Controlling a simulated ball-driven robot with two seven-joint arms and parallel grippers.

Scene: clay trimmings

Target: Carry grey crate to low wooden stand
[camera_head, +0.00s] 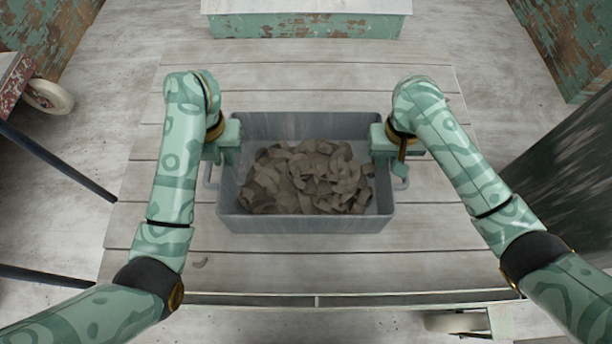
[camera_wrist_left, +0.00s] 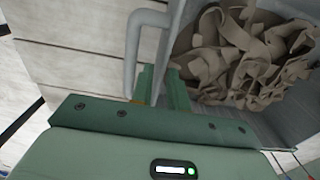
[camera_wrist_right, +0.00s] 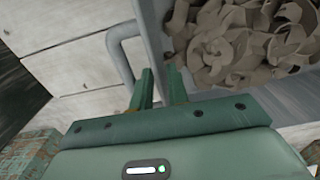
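The grey crate (camera_head: 300,224) sits on a slatted pale wooden table top, filled with brown clay trimmings (camera_head: 310,178). It has a bent handle at each end; one shows in the left wrist view (camera_wrist_left: 131,50), another in the right wrist view (camera_wrist_right: 118,55). My left gripper (camera_head: 222,155) is at the crate's left end wall, and my right gripper (camera_head: 391,168) is at its right end wall. Each has its fingers apart, around the wall beside the handle. Contact with the wall is unclear. A low stand (camera_head: 305,26) with a pale top and worn green front is beyond the table.
A reddish wheeled item (camera_head: 15,75) stands at left, a dark panel (camera_head: 570,165) at right. Pale floor separates table and stand.

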